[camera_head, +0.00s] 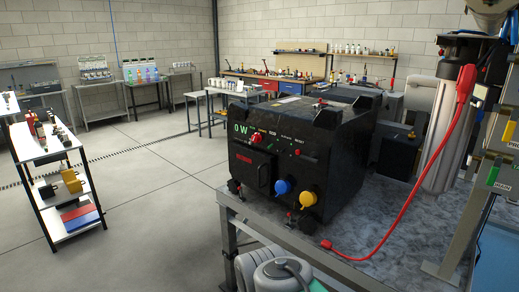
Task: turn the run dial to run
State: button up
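A black boxy machine (345,145) stands on a grey bench in the head view. Its front panel has a green display (240,128) that appears to read "0 W". A red dial (256,138) sits right of the display, likely the run dial; its pointer and labels are too small to read. A smaller red knob (297,152) is further right on the panel. Blue (282,187) and yellow (308,198) round fittings are low on the front. I cannot make out my gripper in this view, and nothing is seen touching the dial.
A red cable (420,200) runs from a red handle (466,82) by a silver cylinder (440,135) down across the bench top (385,265). A grey rounded object (283,275) is in front. A white shelf cart (50,150) stands left. The floor between is clear.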

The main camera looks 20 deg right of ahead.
aim_at(256, 138)
jog(key=u, duration=0.35)
jog(key=i, duration=0.7)
jog(key=u, duration=0.4)
